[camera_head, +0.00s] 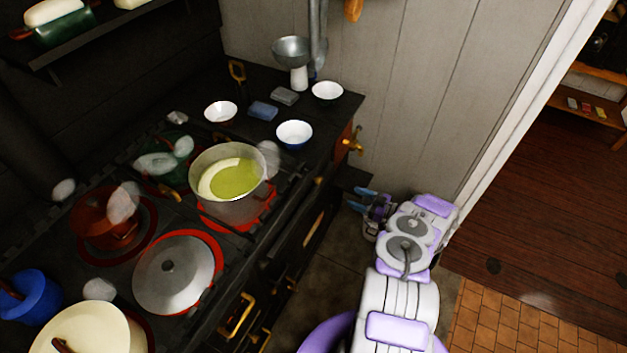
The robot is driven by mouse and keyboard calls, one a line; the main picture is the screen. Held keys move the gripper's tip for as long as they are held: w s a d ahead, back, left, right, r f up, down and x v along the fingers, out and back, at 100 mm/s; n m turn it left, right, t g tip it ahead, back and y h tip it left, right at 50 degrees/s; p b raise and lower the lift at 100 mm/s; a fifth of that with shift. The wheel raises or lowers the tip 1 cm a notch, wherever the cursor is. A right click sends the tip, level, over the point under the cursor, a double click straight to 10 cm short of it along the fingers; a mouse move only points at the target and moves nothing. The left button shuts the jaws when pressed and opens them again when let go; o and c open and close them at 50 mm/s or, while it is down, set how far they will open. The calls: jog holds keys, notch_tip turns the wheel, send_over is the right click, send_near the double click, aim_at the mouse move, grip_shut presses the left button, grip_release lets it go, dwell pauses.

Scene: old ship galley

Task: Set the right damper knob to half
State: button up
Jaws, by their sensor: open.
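The black stove (275,215) runs along the left and middle of the view. A brass fitting (353,145) sticks out at its right end, and a small brass knob (319,181) shows on its front edge. I cannot tell which of these, if either, is the right damper knob, nor its setting. My gripper (359,199) is open and empty, in front of the stove's right end. Its blue-tipped fingers point left toward the stove. It is below the brass fitting in the picture and apart from it.
A pot of yellow-green liquid (225,205), a lidded pan (177,272) and a red pot (103,222) stand on the stove. White bowls (294,133) sit near its right end. A brass handle (236,317) juts from the front. Bare floor lies right of my arm.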

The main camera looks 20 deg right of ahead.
aim_at(318, 181)
jog(key=b+x, duration=0.3)
jog(key=x, duration=1.2)
jog(key=shift+w+f+b, duration=0.1)
jog(key=shift+w+b, duration=0.2)
jog(key=shift+w, duration=0.45)
jog(key=shift+a, duration=0.15)
jog(key=shift+a, duration=0.1)
jog(key=shift+a, duration=0.1)
jog(key=shift+c, duration=0.2)
jog(key=shift+c, duration=0.8)
grip_shut()
